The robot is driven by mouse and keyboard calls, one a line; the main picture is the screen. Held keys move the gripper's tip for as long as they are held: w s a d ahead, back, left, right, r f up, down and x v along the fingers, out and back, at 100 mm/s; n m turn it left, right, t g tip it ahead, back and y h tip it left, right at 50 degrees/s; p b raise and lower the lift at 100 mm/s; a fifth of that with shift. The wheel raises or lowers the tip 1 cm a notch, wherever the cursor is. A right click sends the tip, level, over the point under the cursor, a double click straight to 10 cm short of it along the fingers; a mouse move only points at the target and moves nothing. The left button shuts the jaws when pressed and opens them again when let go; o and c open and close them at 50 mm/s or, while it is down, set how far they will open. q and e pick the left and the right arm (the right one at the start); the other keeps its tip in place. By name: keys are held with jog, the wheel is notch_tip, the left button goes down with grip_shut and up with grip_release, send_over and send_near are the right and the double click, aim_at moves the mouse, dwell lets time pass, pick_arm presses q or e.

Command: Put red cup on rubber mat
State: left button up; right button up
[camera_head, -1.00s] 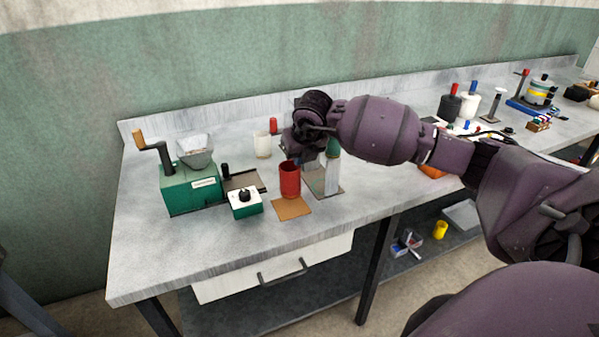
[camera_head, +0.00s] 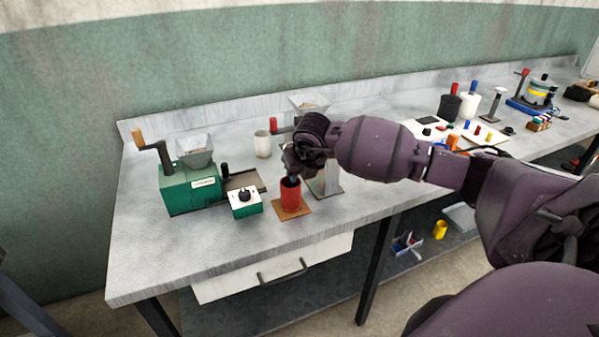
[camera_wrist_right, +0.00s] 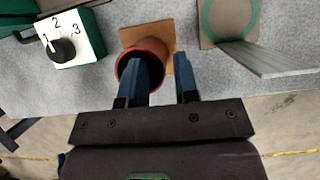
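The red cup (camera_head: 291,197) stands upright on the tan square mat (camera_head: 303,211) near the bench's front edge. In the right wrist view, the cup (camera_wrist_right: 150,43) shows its dark opening, with the mat (camera_wrist_right: 133,33) beneath it. My right gripper (camera_head: 293,179) is at the cup's rim from above. In the wrist view its blue fingers (camera_wrist_right: 162,72) are apart. One finger is over the cup's opening and the other is outside its right side, with a gap between them. The fingertips are partly hidden in the head view. My left gripper is not in view.
A green grinder (camera_head: 190,190) and a green-white control box with a dial (camera_head: 245,204) stand left of the cup. A metal stand (camera_head: 332,178) is close on the right. The bench's front left is clear.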

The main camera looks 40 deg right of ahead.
jog(key=shift+r, duration=0.15)
jog(key=v, duration=1.2)
jog(key=s+a+f+m+t+y, duration=0.1)
jog(key=s+a+f+y, duration=0.2)
jog(key=a+y, duration=0.3)
jog(key=s+a+f+m+y, duration=0.25)
jog(key=a+f+y, duration=0.2)
jog(key=a, duration=0.25)
jog(key=s+a+f+m+t+y, duration=0.1)
jog(key=s+a+f+y, duration=0.25)
jog(key=a+y, duration=0.3)
jog(key=s+d+f+m+t+h, duration=0.25)
jog(key=f+m+t+h, duration=0.3)
jog(key=m, duration=0.45)
jog(key=s+d+f+m+t+h, duration=0.2)
jog(key=d+f+m+t+h, duration=0.25)
jog(key=m+h, duration=0.4)
jog(key=s+f+m+g+h, duration=0.2)
jog(key=s+f+m+g, duration=0.3)
jog(key=s+f+m, duration=0.4)
notch_tip(320, 180, down, 2)
jog(key=shift+s+d+f+g+p, duration=0.1)
jog(key=shift+s+d+g+p, duration=0.25)
jog(key=shift+s, duration=0.65)
